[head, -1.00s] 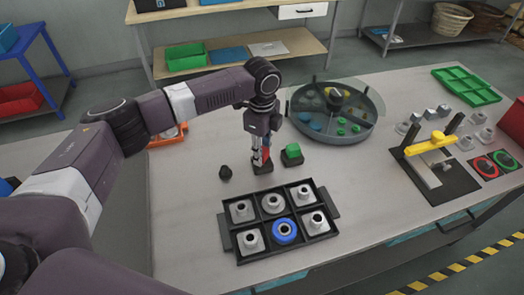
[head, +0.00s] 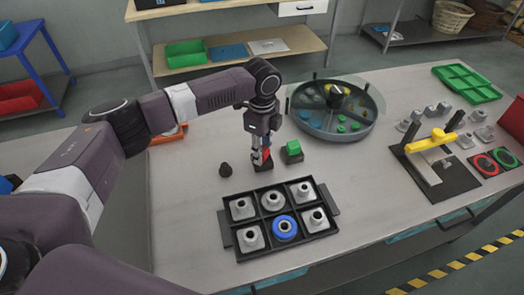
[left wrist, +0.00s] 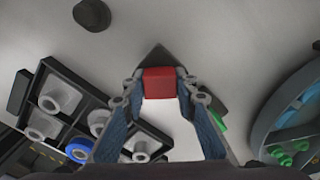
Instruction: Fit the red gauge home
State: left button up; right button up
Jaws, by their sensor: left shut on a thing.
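My left gripper (head: 264,158) is shut on the red gauge (head: 266,154), a small red block. In the left wrist view the red gauge (left wrist: 159,83) sits between the two fingertips. A dark base (head: 263,167) is right under the gripper, and its dark corner (left wrist: 158,54) shows just beyond the block in the left wrist view. I cannot tell whether the gauge is seated in it or only over it. My right gripper is not in view.
A green block (head: 294,147) on a dark base stands close to the right. A small dark knob (head: 226,170) stands to the left. A black tray (head: 228,236) with grey fittings and a blue ring lies in front. A round tank (head: 358,131) stands behind right.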

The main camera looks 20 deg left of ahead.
pick_arm(q)
jog(key=shift+p, duration=0.3)
dwell(0.8)
jog(key=shift+f+p, duration=0.1)
jog(key=shift+p, duration=0.65)
dwell(2.8)
jog(key=shift+s+f+p, duration=0.3)
jog(key=shift+p, duration=0.2)
dwell(2.1)
jog(key=o, duration=1.2)
jog(key=shift+o, duration=0.2)
jog(key=shift+w, duration=0.1)
jog(key=shift+w+r, duration=0.1)
jog(key=shift+r, duration=0.05)
